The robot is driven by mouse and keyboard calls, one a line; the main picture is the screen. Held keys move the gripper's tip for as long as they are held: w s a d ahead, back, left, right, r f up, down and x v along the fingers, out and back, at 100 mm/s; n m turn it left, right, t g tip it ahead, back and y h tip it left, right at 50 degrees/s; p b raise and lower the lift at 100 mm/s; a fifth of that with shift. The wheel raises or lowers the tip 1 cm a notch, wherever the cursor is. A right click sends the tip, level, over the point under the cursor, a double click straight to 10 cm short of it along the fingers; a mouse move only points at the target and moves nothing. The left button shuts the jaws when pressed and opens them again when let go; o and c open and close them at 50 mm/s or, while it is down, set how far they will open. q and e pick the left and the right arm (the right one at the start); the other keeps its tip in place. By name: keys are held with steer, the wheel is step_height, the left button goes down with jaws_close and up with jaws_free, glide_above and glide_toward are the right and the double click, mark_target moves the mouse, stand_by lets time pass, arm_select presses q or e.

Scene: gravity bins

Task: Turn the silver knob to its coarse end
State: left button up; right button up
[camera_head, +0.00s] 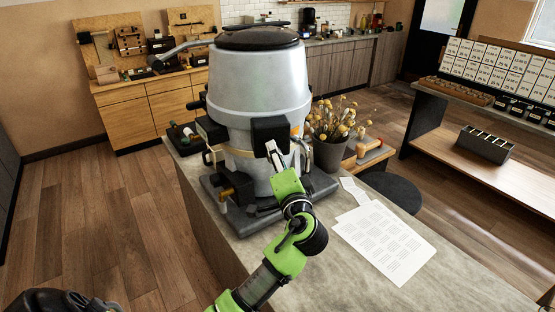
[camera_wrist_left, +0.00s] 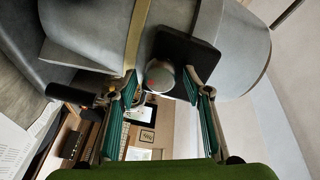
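The grey grinder-like machine (camera_head: 258,85) stands on the counter. In the left wrist view, the round silver knob (camera_wrist_left: 160,75) sits beside a dark plate (camera_wrist_left: 185,52) on the machine's body. My left gripper (camera_head: 284,156) is at the machine's front, by a black box (camera_head: 268,128). In the wrist view the left gripper (camera_wrist_left: 161,84) is open, its two fingers spread on either side of the knob, with gaps visible. I cannot tell whether either fingertip touches it. The knob is not distinguishable in the head view. My right gripper is not in view.
A pot of yellow dried flowers (camera_head: 328,152) stands right of the machine. Printed sheets (camera_head: 385,240) lie on the counter (camera_head: 440,282), right of my arm. A black handle (camera_wrist_left: 68,94) juts out left of the fingers in the wrist view.

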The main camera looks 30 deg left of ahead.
arm_select(q)
steer(key=v, duration=1.2)
stand_by(0.3)
